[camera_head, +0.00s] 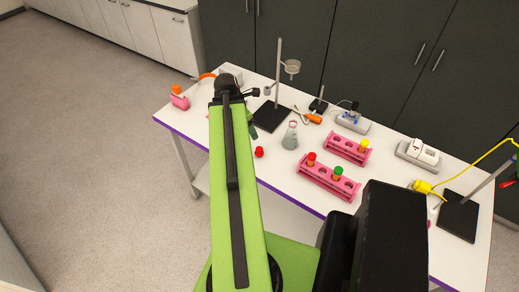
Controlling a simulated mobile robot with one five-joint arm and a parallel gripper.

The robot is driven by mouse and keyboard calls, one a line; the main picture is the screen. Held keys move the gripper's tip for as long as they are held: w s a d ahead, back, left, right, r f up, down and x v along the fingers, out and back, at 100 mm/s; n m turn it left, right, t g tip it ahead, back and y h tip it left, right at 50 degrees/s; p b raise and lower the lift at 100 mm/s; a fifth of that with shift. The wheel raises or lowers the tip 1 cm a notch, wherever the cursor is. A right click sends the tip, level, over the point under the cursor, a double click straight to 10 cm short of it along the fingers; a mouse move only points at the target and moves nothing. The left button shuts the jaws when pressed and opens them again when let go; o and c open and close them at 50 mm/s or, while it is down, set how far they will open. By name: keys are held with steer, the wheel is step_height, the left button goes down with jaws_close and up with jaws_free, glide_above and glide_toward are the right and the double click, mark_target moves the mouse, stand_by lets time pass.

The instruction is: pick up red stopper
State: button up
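A small red stopper (259,152) lies on the white table, near its front edge, just right of my green arm. Another red cap (311,158) sits in the near pink rack (328,183). My arm reaches out over the table, and its far joint is left of the stand base. My gripper (251,127) is mostly hidden behind the arm; only a small dark green part shows, above and left of the stopper and apart from it. Its fingers cannot be made out.
A flask (290,136) stands right of the stopper. A ring stand (277,80) is behind it. A second pink rack (347,148) is to the right. A pink item with an orange top (179,97) is at far left. Dark cabinets (370,50) stand behind the table.

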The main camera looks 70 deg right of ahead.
steer(key=b, duration=1.1)
glide_toward(259, 149)
steer(key=x, duration=0.5)
steer(key=shift+w+a+f, duration=0.1)
steer(key=shift+w+f, duration=0.05)
steer(key=shift+f+b, duration=0.3)
steer(key=shift+b, duration=0.2)
steer(key=shift+r, duration=0.1)
steer(key=b+x, duration=0.5)
steer(key=shift+d, duration=0.35)
jaws_close()
